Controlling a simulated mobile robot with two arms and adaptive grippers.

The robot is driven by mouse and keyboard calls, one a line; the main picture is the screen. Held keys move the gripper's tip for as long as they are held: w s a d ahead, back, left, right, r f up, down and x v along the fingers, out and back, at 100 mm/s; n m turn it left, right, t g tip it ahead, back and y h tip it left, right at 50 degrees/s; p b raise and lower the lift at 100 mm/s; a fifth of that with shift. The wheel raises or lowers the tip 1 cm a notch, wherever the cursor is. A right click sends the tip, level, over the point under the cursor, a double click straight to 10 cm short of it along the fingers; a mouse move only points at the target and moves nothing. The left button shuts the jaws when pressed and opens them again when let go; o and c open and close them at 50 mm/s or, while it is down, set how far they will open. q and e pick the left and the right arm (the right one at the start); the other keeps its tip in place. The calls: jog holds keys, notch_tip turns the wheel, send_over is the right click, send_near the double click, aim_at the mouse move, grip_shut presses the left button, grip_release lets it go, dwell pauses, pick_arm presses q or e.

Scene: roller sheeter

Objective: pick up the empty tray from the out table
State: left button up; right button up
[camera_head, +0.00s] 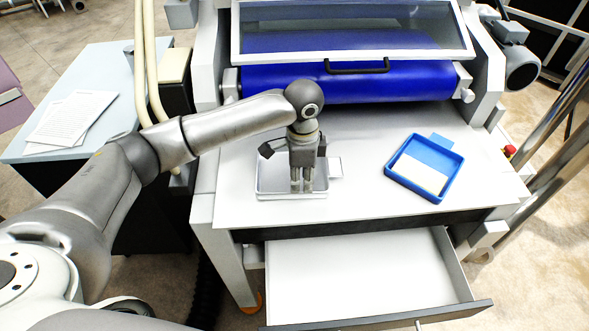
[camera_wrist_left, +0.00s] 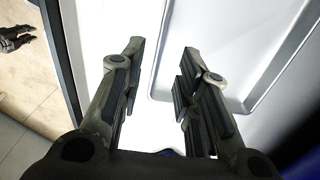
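A shallow pale metal tray (camera_head: 263,188) lies on the white out table (camera_head: 345,203), in front of the blue roller. My left gripper (camera_head: 302,187) points down over the tray, and its fingers cover part of it in the head view. In the left wrist view the gripper (camera_wrist_left: 161,75) is open, with two dark padded fingers apart and nothing between them. The tray (camera_wrist_left: 225,45) shows there beyond the fingers, with its raised rim and no contents visible. I cannot tell whether the fingertips touch it.
A blue tray (camera_head: 394,175) holding a pale sheet lies to the right on the same table. The blue roller (camera_head: 350,83) and its clear guard stand behind. An open drawer (camera_head: 360,270) juts out below the front edge. A side table (camera_head: 80,80) with papers stands left.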

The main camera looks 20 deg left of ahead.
aim_at(301, 190)
pick_arm(q)
jog(key=f, duration=0.1)
jog(key=f+p, duration=0.1)
jog(key=f, duration=0.1)
jog(key=shift+s+f, duration=0.25)
jog(key=shift+f, duration=0.1)
jog(key=shift+w+f+p, duration=0.1)
jog(key=shift+f+p, duration=0.2)
jog(key=shift+f, duration=0.25)
grip_shut()
